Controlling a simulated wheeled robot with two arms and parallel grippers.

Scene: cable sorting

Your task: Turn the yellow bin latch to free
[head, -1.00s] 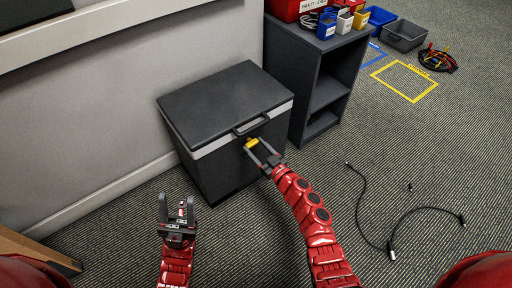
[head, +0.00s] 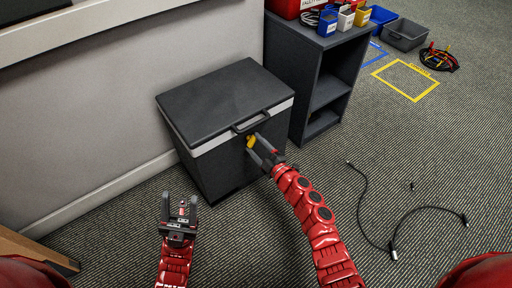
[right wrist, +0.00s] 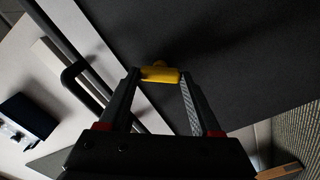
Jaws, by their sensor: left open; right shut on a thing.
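The dark grey bin (head: 220,165) stands against the wall with its lid (head: 215,95) down and a handle (head: 250,122) on the lid's front edge. The yellow latch (head: 250,142) is on the bin's front, just under the light band. My right gripper (head: 254,147) is at the latch and shut on it. In the right wrist view the yellow latch (right wrist: 160,74) sits between the fingertips, and looks tilted in the head view. My left gripper (head: 179,204) is open and empty, in front of the bin at lower left.
A dark shelf unit (head: 322,90) stands right of the bin, with a red box and small coloured holders on top. Black cables (head: 365,210) lie on the carpet at right. A blue bin (head: 380,18), a grey bin (head: 405,36) and a yellow floor outline (head: 405,98) are further back.

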